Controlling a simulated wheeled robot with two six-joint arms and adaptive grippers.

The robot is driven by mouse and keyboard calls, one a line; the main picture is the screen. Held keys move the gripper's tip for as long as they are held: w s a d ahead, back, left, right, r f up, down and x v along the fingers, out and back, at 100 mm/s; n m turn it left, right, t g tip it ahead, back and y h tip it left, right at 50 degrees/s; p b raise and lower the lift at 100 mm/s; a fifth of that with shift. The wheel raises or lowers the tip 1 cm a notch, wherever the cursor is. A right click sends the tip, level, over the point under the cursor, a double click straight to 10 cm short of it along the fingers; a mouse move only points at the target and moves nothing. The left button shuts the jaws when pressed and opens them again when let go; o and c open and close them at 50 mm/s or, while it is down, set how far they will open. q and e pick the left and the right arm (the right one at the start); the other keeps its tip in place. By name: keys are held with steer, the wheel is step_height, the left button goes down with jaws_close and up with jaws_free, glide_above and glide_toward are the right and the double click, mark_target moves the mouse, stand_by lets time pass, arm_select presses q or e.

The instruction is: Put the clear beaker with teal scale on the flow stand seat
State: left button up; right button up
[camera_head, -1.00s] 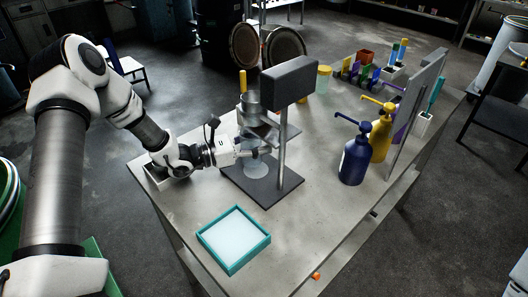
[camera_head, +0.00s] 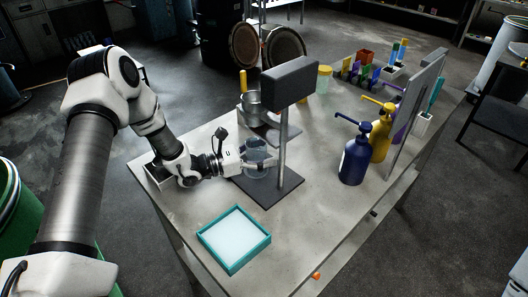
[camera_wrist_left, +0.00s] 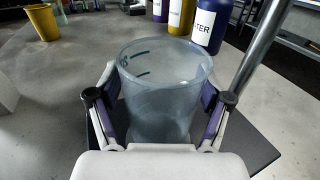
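The clear beaker (camera_wrist_left: 165,95) with teal scale marks is upright between the fingers of my left gripper (camera_wrist_left: 163,72) in the left wrist view. The fingers lie close against both its sides, and its bottom is hidden there. In the head view the beaker (camera_head: 256,156) is over the dark base plate of the flow stand (camera_head: 272,194), left of the post. My left gripper (camera_head: 258,164) reaches it from the left. I cannot tell whether its bottom touches the plate. My right gripper is in neither view.
The stand's dark head block (camera_head: 290,82) overhangs the beaker. A metal pot (camera_head: 253,103) is behind. Blue (camera_head: 355,160) and yellow (camera_head: 381,138) pump bottles stand to the right. A teal-rimmed tray (camera_head: 234,239) lies in front.

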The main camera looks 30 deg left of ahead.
arm_select(q)
steer(key=shift+r, duration=0.1)
steer(key=shift+r+p, duration=0.25)
steer(key=shift+p, duration=0.15)
steer(key=v, duration=1.1)
steer(key=shift+s+a+p, duration=0.15)
steer(key=shift+a+p, duration=0.1)
steer(key=shift+p, duration=0.05)
steer(key=shift+s+a+f, duration=0.1)
steer(key=shift+s+f, duration=0.05)
steer(key=shift+s, duration=0.1)
